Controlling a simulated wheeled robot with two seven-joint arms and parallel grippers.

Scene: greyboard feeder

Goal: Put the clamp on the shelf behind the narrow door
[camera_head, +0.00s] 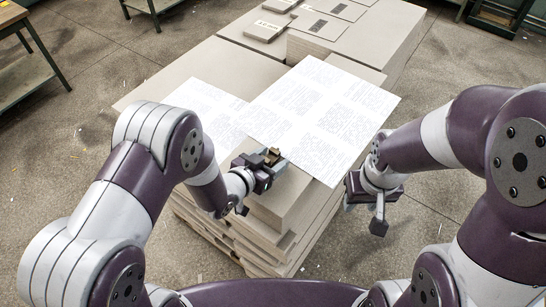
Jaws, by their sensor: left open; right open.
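My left gripper (270,166) is open at the near edge of the greyboard stack, beside the printed sheet's lower left corner. A small brownish block (271,153) shows at its fingertips; I cannot tell whether it is the clamp or part of the gripper. My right gripper (365,211) is open, pointing down, just right of the stack's near right side. I see nothing between its fingers. I cannot make out a narrow door or a shelf behind one in this view.
A large printed sheet (325,112) lies on the greyboard stack (283,200), overhanging its right side. Another sheet (207,104) lies left of it. Higher greyboard piles (360,35) stand behind. A table (22,75) stands at the far left. Floor (440,210) is clear to the right.

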